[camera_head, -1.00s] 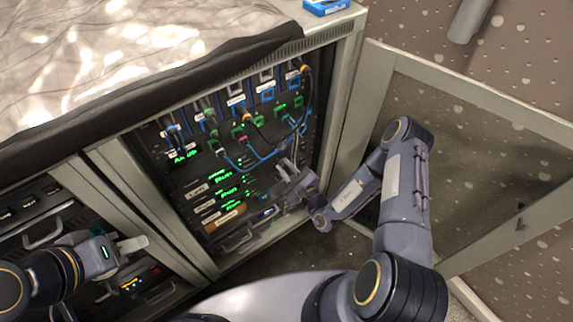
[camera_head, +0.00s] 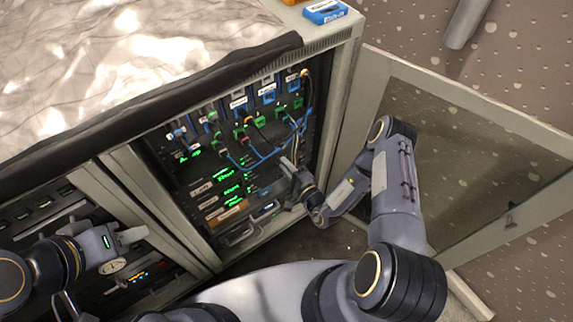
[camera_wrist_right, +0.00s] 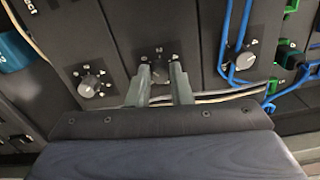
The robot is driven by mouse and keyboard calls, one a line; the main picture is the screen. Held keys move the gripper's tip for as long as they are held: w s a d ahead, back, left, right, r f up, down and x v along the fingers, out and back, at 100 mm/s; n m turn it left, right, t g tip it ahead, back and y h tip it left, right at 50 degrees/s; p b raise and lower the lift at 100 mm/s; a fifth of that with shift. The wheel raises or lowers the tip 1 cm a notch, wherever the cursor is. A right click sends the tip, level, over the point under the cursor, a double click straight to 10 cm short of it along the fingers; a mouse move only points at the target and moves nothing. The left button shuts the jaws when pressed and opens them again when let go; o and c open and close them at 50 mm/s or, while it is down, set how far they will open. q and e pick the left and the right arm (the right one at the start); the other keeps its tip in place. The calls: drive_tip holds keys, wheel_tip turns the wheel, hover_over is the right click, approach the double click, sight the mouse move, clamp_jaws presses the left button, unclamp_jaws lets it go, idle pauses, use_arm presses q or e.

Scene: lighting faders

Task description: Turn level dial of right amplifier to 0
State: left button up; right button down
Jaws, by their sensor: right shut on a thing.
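In the right wrist view, three round dials with white markings sit on dark panels: a left dial (camera_wrist_right: 90,86), a middle dial (camera_wrist_right: 160,74) and a right dial (camera_wrist_right: 241,62). My right gripper (camera_wrist_right: 161,84) has its two fingers on either side of the middle dial and is shut on it. In the head view my right gripper (camera_head: 289,168) reaches into the right part of the open rack (camera_head: 190,210), and the arm hides the dial there. The dial's exact setting is too small to read. My left gripper (camera_head: 131,238) is in front of the left rack, apart from the dials.
Blue cables (camera_wrist_right: 236,35) loop over the right dial, and a pale cable (camera_wrist_right: 215,97) runs behind my right fingers. An open rack door (camera_head: 500,160) stands right of my right arm. A blue box (camera_head: 325,12) lies on top.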

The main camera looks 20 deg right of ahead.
drive_tip(key=shift+n, duration=0.7)
drive_tip(key=c, duration=1.3)
unclamp_jaws()
drive_tip(key=shift+s, duration=0.1)
drive_tip(key=v, duration=0.7)
drive_tip(key=shift+s+d+p, duration=0.15)
drive_tip(key=shift+s+p, duration=0.2)
drive_tip(key=shift+r, duration=0.1)
